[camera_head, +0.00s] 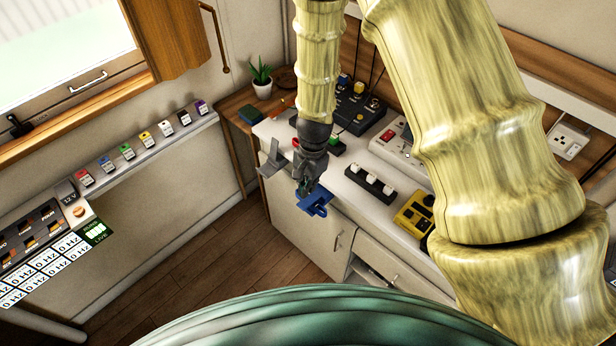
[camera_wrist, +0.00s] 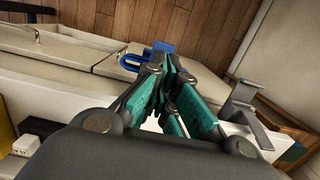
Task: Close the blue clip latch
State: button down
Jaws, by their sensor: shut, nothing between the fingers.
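The blue clip latch (camera_head: 318,205) sits at the front edge of the white desk, sticking out over the cabinet front. In the wrist view the latch (camera_wrist: 130,61) shows just past my fingertips, with a loop on its left and a flat blue part at the top. My gripper (camera_head: 306,190) points down at the latch from above. In the wrist view my gripper (camera_wrist: 166,72) has its teal-padded fingers together and empty. The fingertips are at or very near the latch, and they hide part of it. I cannot tell whether they touch it.
A grey bracket (camera_head: 271,160) stands on the desk edge left of my gripper. The floor (camera_head: 205,240) left of the cabinet is clear.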

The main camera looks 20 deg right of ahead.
aim_at(305, 205)
jog(key=shift+s+a+f+p, duration=0.15)
jog(key=shift+f+p, duration=0.2)
jog(key=shift+f, duration=0.85)
jog(key=shift+a+f+p, duration=0.1)
jog(key=shift+f+p, duration=0.25)
jog(key=shift+f, duration=0.85)
jog(key=shift+s+a+f+b, duration=0.15)
jog(key=shift+f+b, duration=0.2)
jog(key=shift+f, duration=0.35)
jog(key=shift+s+a+f, duration=0.1)
jog(key=shift+s+f, duration=0.05)
jog(key=shift+s, duration=0.1)
